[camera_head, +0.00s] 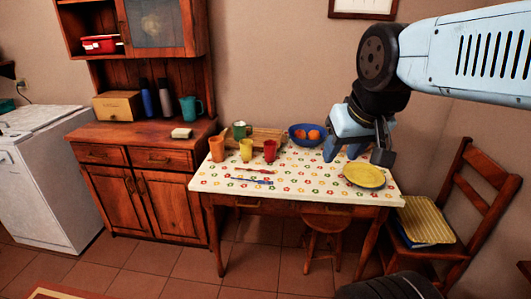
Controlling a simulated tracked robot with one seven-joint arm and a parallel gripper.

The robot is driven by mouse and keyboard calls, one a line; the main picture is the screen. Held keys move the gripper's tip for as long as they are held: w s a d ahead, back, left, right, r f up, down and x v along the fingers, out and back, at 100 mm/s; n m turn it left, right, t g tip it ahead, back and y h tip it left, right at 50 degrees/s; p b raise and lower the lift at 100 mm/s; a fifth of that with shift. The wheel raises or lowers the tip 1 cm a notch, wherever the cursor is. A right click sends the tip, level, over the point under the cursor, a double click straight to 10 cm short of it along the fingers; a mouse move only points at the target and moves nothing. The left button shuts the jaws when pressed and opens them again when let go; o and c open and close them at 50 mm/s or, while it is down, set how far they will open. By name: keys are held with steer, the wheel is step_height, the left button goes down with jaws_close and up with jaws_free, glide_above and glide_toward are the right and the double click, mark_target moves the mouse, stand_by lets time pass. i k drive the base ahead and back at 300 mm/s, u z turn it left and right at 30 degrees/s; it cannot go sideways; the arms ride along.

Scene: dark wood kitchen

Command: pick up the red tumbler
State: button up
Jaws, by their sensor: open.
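The red tumbler (270,150) stands upright on the table (215,182), which has a white patterned top. It is the rightmost of a small group, with a yellow tumbler (246,150) and an orange tumbler (217,149) to its left. My gripper (356,157) hangs from the arm at the upper right, fingers pointing down and apart, with nothing seen between them. It is to the right of the red tumbler and clear of it, near the yellow plate. How high the fingertips are over the table is hard to tell.
A blue bowl (298,142) with orange fruit stands between the red tumbler and my gripper, farther back. A green mug (240,130) and a wooden board (263,133) are behind the tumblers. Cutlery (252,181) lies in front. A yellow plate (364,176) is at right, a chair (455,215) beyond.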

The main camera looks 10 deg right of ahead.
mark_target(270, 152)
steer(key=i, duration=1)
